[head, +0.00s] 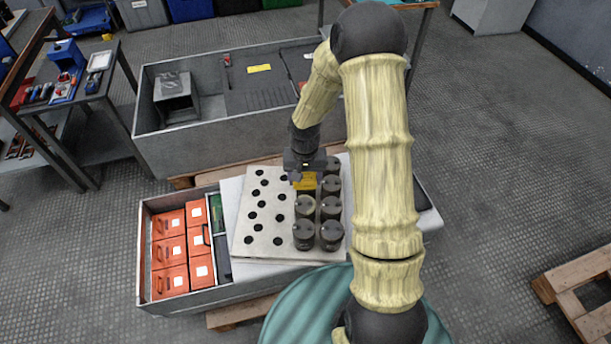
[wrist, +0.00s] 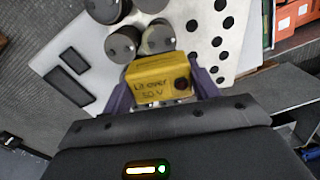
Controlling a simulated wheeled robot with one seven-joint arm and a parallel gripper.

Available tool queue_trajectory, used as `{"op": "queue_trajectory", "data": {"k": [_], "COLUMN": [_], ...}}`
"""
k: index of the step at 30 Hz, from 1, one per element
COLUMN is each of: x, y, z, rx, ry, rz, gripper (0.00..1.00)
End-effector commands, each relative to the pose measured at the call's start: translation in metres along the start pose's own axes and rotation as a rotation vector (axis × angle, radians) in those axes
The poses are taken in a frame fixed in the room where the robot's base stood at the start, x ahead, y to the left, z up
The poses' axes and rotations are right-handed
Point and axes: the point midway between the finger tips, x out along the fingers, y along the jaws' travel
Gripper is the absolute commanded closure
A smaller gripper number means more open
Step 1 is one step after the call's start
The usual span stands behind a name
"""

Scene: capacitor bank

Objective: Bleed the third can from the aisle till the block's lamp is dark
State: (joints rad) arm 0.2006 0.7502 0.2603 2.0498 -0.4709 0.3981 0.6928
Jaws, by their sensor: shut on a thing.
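My gripper (head: 305,172) is shut on a yellow bleeder block (head: 305,183). In the wrist view the block (wrist: 155,77) reads "Lit over 50 V", and its round lamp (wrist: 181,84) looks dark maroon, with no glow. Dark grey cans stand in two columns on a pale board. The block is at the left column, just beyond a left-column can (head: 305,206); it hides what is beneath it. I cannot tell whether it touches a can's terminals. Other cans include the near left (head: 304,235), near right (head: 331,235) and far right (head: 332,165).
The pale board (head: 240,243) has several black holes left of the cans. An open crate edge (head: 142,250) surrounds orange boxes (head: 170,252) at left. A large grey bin (head: 200,150) stands behind. A wooden pallet (head: 580,290) lies at right; the floor between is clear.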

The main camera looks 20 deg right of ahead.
Motion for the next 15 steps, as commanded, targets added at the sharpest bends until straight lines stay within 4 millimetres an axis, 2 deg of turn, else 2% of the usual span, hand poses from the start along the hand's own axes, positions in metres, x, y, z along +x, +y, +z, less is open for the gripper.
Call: {"op": "queue_trajectory", "data": {"k": [9,15], "x": [-0.006,-0.007], "y": [-0.005,-0.006], "z": [-0.017,-0.021], "rx": [-0.211,-0.265], "ry": [0.002,0.0], "rz": [0.001,0.0], "gripper": [0.71,0.71]}}
